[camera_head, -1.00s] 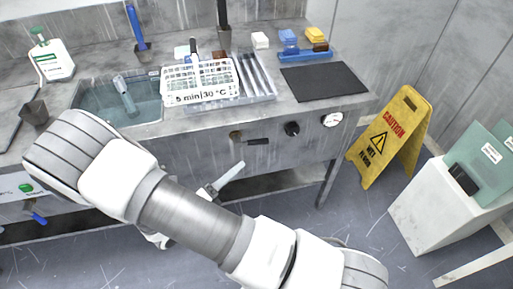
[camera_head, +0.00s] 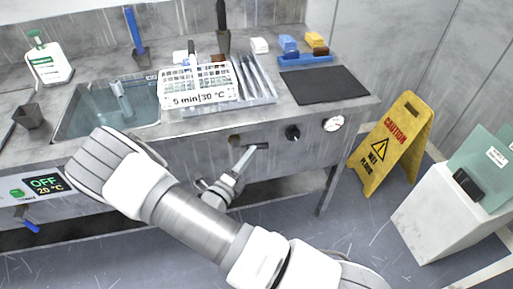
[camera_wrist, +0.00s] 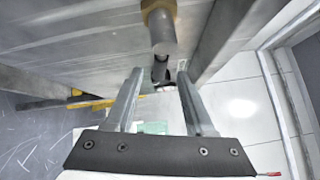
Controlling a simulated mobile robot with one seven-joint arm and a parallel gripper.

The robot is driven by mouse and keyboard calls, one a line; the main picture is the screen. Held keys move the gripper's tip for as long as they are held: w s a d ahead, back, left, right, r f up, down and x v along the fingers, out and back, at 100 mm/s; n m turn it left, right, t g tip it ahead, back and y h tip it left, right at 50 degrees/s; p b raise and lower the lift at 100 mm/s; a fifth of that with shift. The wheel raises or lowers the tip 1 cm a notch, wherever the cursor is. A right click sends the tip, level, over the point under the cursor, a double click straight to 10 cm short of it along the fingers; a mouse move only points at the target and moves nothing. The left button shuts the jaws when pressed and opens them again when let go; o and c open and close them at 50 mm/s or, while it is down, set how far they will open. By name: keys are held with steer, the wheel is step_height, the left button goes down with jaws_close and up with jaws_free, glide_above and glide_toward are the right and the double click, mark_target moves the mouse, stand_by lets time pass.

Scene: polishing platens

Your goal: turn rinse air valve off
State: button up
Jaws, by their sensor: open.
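A lever valve with a brass fitting (camera_head: 234,139) is on the front panel under the sink bench. Its short dark lever (camera_head: 259,146) points right, roughly level. My gripper (camera_head: 249,158) is just below the lever, fingers pointing up toward it. In the wrist view, my open gripper (camera_wrist: 160,80) has its two fingers apart. The valve's brass collar (camera_wrist: 158,8) and grey stem (camera_wrist: 162,35) show above them, and the dark lever (camera_wrist: 160,70) appears between the fingertips. Contact with the lever cannot be told. No label naming the valve is legible.
A black knob (camera_head: 292,132) and a round gauge (camera_head: 333,123) are right of the valve. A yellow caution sign (camera_head: 390,146) and a white bin (camera_head: 445,205) stand on the right.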

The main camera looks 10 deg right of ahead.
mark_target(257, 144)
steer(key=x, duration=0.5)
steer(key=shift+w+b, duration=0.1)
steer(key=shift+b, duration=0.2)
jaws_close()
stand_by(1.1)
